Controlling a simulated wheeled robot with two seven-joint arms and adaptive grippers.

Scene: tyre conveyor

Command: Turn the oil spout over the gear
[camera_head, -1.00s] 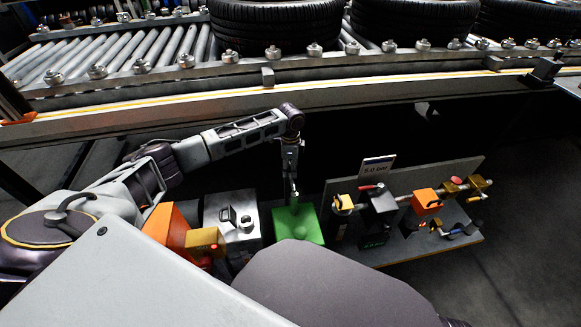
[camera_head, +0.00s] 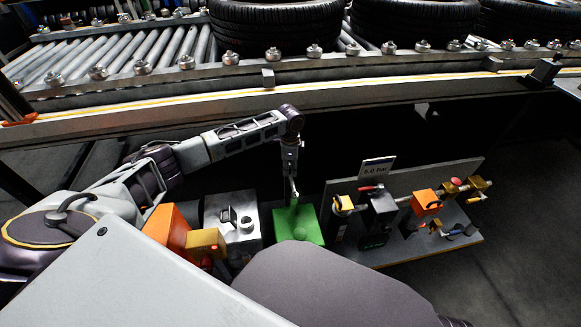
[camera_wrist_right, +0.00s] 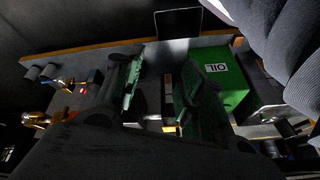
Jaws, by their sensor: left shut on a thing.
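A green oil box (camera_head: 310,222) stands low in the middle of the head view, and its OIL label (camera_wrist_right: 215,68) shows in the right wrist view. My left gripper (camera_head: 294,196) points down at the box's top and is shut on a thin part there, taken to be the oil spout; the fingers hide most of it. I cannot make out the gear. My right gripper (camera_wrist_right: 160,95) shows in its wrist view with its two dark, green-tinted fingers apart and nothing clear between them. It is out of sight in the head view.
A silver box (camera_head: 240,212) and orange box (camera_head: 165,228) stand left of the green one. A board (camera_head: 460,175) with valves and a bar sign (camera_head: 377,168) is on the right. Behind runs a roller conveyor (camera_head: 150,50) with tyres (camera_head: 275,25). Dark floor lies at far right.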

